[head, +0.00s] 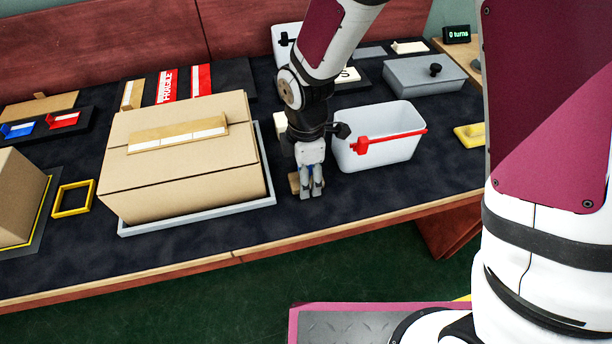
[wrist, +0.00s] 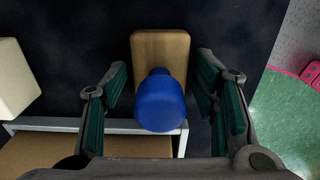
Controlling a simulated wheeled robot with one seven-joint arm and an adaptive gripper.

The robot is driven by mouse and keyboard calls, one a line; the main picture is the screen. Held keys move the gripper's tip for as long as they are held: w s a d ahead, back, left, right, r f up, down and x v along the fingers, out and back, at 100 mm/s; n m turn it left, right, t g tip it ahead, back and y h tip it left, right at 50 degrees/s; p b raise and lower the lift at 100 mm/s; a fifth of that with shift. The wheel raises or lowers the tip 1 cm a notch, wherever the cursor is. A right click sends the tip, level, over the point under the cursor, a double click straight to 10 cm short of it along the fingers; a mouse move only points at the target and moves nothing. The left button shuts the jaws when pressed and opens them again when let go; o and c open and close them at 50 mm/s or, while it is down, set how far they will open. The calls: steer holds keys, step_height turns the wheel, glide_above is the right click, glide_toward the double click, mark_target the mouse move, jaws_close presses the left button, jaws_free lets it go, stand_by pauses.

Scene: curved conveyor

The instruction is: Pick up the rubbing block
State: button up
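The rubbing block is a small wooden block (wrist: 160,45) with a round blue knob (wrist: 160,102) on top, in the middle of the wrist view. In the head view only a bit of its wood (head: 294,183) shows beside my gripper (head: 311,193); the rest is mostly hidden behind the fingers. In the wrist view my gripper (wrist: 162,82) is open, pointing down over the block. One finger is on each side of the block and knob, with a visible gap on both sides. The block lies on the dark table mat.
A large cardboard box (head: 182,170) on a grey tray (head: 197,219) stands close to the left. A white bin (head: 378,157) with a red bar (head: 390,141) stands close to the right. A cream block (wrist: 14,78) is nearby. The table's front edge (head: 237,253) is close.

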steer(key=c, duration=0.8)
steer(key=shift+r, duration=0.1)
steer(key=shift+r, duration=0.5)
steer(key=r, duration=0.1)
steer(key=s+r, duration=0.1)
steer(key=shift+r+p, duration=0.3)
steer(key=shift+p, duration=0.1)
steer(key=shift+s+d+r+p, duration=0.2)
steer(key=shift+s+p, duration=0.25)
steer(key=shift+s, duration=2.05)
steer(key=shift+s+d+r+p, duration=0.25)
steer(key=shift+s+p, duration=0.2)
steer(key=shift+s, duration=2.05)
steer(key=shift+s+d+r+p, duration=0.2)
steer(key=shift+s+p, duration=0.25)
steer(key=shift+s, duration=2.05)
